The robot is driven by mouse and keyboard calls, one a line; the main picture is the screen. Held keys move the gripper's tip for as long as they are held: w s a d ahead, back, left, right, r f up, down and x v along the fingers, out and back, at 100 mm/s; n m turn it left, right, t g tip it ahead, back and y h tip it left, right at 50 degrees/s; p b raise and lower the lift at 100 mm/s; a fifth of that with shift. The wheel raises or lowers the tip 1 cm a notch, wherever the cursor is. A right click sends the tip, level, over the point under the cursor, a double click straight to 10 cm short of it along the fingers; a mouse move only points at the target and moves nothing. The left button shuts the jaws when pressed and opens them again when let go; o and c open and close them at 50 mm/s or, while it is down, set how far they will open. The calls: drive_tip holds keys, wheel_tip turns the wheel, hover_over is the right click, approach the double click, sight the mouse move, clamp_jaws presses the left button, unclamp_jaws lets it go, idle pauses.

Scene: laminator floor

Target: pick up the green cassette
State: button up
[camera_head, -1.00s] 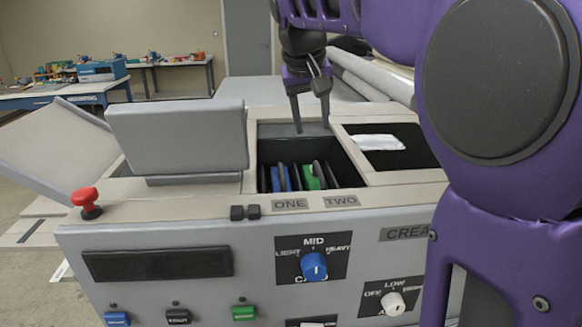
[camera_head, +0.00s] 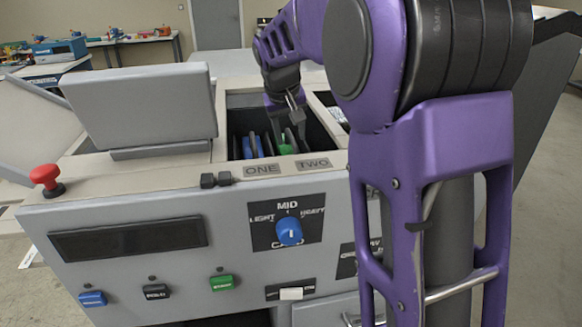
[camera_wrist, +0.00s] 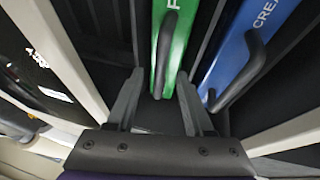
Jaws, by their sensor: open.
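The green cassette (camera_head: 286,149) stands in the right part of the dark open bay, in the slot behind the TWO label. In the wrist view the green cassette (camera_wrist: 181,42) has a dark loop handle (camera_wrist: 161,58) on its top. My gripper (camera_head: 297,124) reaches down into the bay over the green cassette. In the wrist view my gripper (camera_wrist: 160,76) is open, with one finger on each side of the green cassette's handle end. I cannot tell whether the fingers touch it.
A blue cassette (camera_head: 253,147) stands left of the green one; its handle (camera_wrist: 240,72) is close to one finger in the wrist view. The bay's walls surround my gripper. A raised grey lid (camera_head: 140,105) and a red button (camera_head: 45,177) are to the left.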

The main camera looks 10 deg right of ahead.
drive_tip(key=shift+x, duration=1.25)
drive_tip(key=shift+r, duration=0.1)
clamp_jaws()
drive_tip(key=shift+w+r, duration=0.1)
